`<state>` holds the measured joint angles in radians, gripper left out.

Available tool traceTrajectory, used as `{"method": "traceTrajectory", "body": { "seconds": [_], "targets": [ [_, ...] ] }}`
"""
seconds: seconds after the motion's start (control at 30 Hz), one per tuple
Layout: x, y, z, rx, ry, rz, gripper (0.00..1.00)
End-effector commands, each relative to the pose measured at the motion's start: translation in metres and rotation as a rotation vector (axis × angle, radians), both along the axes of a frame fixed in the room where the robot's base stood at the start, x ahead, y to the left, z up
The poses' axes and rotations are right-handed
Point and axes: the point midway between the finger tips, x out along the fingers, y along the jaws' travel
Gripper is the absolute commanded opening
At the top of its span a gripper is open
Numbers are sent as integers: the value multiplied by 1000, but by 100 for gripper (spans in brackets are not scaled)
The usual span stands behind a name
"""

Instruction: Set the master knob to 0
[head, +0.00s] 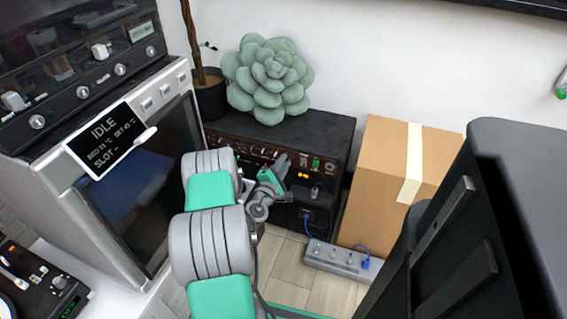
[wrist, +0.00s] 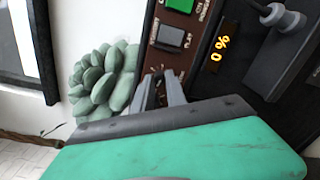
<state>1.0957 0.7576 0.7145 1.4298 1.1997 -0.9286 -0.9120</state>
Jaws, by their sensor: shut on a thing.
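The black amplifier (head: 338,140) stands on the floor against the wall, with a brown control strip and a row of small knobs on its front. My gripper (head: 284,160) is at the front panel, left of the display. In the wrist view my gripper (wrist: 163,88) has its fingers close together against the panel, shut on what I take to be the master knob. The knob itself is hidden by the fingers.
A green succulent cushion (head: 268,82) sits on the amplifier. A cardboard box (head: 385,190) and a grey power strip (head: 342,260) are to the right. A silver machine with a screen (head: 105,140) stands close on the left. A cable plug (wrist: 280,18) juts from the panel.

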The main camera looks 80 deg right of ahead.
Motion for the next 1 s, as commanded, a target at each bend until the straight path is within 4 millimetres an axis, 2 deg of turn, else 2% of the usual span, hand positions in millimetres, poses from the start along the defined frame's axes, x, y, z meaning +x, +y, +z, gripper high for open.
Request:
{"method": "traceTrajectory", "body": {
  "seconds": [1.0],
  "targets": [
    [1, 1, -1, 92, 950, 1, 0]
  ]
}}
